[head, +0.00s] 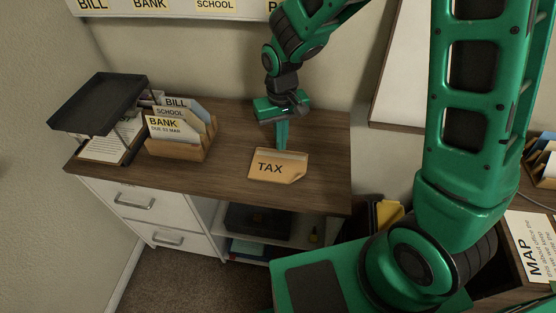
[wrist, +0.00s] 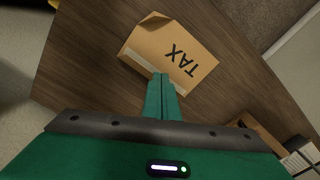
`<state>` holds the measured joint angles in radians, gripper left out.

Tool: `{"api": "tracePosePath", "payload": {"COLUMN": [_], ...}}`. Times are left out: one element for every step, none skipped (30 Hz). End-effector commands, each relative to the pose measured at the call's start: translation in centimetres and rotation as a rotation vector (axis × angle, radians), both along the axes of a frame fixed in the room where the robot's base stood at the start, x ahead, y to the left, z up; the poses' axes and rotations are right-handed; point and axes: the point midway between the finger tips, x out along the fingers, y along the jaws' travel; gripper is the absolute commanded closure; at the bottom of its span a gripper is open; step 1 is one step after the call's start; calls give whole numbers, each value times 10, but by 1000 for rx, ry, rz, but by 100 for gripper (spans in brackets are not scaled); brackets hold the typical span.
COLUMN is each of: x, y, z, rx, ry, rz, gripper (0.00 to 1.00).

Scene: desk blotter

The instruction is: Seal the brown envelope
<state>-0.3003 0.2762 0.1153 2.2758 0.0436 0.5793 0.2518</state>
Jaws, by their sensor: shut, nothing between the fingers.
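The brown envelope (head: 270,177) lies on the wooden desktop with the word TAX facing up. My gripper (head: 282,147) is shut and empty, pointing down at the envelope's back edge. In the wrist view its closed fingertips (wrist: 163,78) overlap the envelope's near edge. I cannot tell whether they touch it.
A wooden letter sorter (head: 180,148) with BILL, SCHOOL and BANK cards stands left of the envelope. A black tray (head: 98,103) on a stand is at the far left. Bare desktop lies around the envelope. A MAP sheet (head: 533,245) is at the right.

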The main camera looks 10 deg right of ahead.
Motion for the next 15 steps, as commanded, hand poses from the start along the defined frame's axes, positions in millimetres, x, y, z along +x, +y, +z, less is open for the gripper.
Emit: {"api": "tracePosePath", "payload": {"x": [0,0,0,0,0,0,0,0,0,0,0,0,0,0,0], "y": [0,0,0,0,0,0,0,0,0,0,0,0,0,0,0], "z": [0,0,0,0,0,-1,-1,-2,-4,-5,-6,-7,-8,-9,-10], "rx": [0,0,0,0,0,0,0,0,0,0,0,0,0,0,0], "ry": [0,0,0,0,0,0,1,1,1,1,1,0,0,0,1], "rz": [0,0,0,0,0,0,0,0,0,0,0,0,0,0,0], "gripper": [100,100,100,100,100,100,100,100,100,100,100,100,100,100,100]}}
